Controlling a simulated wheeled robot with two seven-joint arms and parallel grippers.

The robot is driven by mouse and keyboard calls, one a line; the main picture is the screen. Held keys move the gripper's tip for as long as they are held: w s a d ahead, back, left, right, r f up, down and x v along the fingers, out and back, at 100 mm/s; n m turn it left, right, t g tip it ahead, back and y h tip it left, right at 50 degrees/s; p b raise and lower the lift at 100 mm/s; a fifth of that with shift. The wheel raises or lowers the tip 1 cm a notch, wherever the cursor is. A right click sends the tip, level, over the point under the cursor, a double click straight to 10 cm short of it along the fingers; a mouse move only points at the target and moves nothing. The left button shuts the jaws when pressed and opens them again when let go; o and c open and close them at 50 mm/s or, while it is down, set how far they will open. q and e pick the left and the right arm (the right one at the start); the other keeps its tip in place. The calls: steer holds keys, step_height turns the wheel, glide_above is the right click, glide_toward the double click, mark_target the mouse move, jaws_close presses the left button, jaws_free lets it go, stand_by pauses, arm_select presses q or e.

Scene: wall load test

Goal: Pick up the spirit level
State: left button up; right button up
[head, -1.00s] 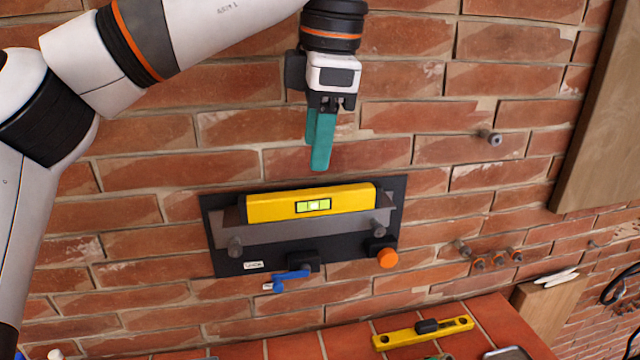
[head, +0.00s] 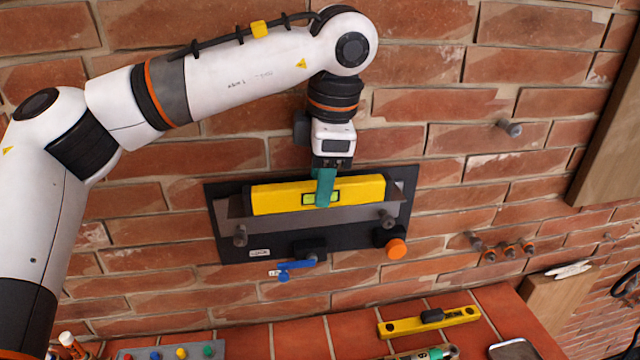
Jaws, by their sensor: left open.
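The yellow spirit level (head: 362,190) with a green vial lies along a grey shelf (head: 275,222) on a black wall plate (head: 228,240). My left gripper (head: 326,190) points down at the middle of the level, its teal fingers open. One finger shows in front of the level's face and covers part of the vial; the other finger is hidden. I cannot tell whether the fingers touch the level. My right gripper is not in view.
Below the shelf are a blue lever (head: 291,268) and an orange knob (head: 396,249). A second yellow tool (head: 430,320) lies on the red tiled ledge (head: 300,342). Metal pegs (head: 510,128) and a wooden board (head: 605,130) are at the right.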

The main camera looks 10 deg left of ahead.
arm_select(q)
steer(key=shift+w+a+f, duration=0.1)
steer(key=shift+a+f, duration=0.05)
steer(key=shift+f, duration=0.4)
steer(key=shift+a+f, duration=0.15)
steer(key=shift+f, duration=0.35)
steer(key=shift+d, duration=0.1)
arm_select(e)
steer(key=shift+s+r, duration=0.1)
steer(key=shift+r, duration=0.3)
arm_select(q)
steer(key=c, duration=0.3)
jaws_close()
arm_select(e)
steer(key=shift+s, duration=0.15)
arm_select(q)
steer(key=shift+f, duration=0.15)
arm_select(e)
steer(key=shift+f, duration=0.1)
